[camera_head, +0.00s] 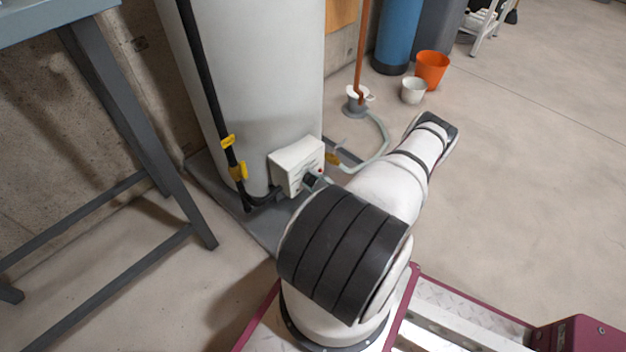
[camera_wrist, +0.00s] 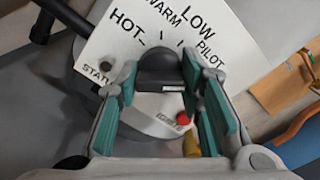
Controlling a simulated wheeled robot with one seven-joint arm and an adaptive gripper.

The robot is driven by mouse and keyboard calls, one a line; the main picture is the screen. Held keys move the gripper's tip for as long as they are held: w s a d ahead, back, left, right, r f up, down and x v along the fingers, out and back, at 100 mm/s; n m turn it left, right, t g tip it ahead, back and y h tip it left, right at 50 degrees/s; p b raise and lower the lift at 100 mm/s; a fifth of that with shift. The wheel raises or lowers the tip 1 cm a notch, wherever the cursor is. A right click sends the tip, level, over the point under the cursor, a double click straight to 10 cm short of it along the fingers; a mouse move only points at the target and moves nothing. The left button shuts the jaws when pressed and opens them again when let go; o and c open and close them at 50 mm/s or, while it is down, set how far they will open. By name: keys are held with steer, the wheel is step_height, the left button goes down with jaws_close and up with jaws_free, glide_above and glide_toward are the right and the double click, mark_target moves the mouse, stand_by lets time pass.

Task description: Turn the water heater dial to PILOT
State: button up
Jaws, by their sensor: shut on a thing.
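The water heater (camera_head: 255,80) is a tall white cylinder with a white control box (camera_head: 297,160) low on its front. In the wrist view the panel (camera_wrist: 110,45) reads HOT, WARM, LOW and PILOT in an arc above the black dial (camera_wrist: 158,68). PILOT is at the upper right of the dial. My gripper (camera_wrist: 160,76) has its teal-padded fingers on either side of the dial and is shut on it. I cannot make out where the dial's pointer stands. In the head view my arm hides most of the gripper.
A red button (camera_wrist: 183,118) sits below the dial, close to the right finger. A black pipe (camera_head: 205,90) with yellow fittings runs down the heater's left side. A grey-legged table (camera_head: 130,110) stands left.

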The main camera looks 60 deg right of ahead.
steer(key=shift+n+p, duration=0.3)
steer(key=shift+n, duration=0.5)
steer(key=shift+s, duration=0.1)
steer(key=o, duration=1.1)
steer(key=shift+o, duration=0.2)
steer(key=v, duration=0.7)
steer(key=shift+s, duration=0.25)
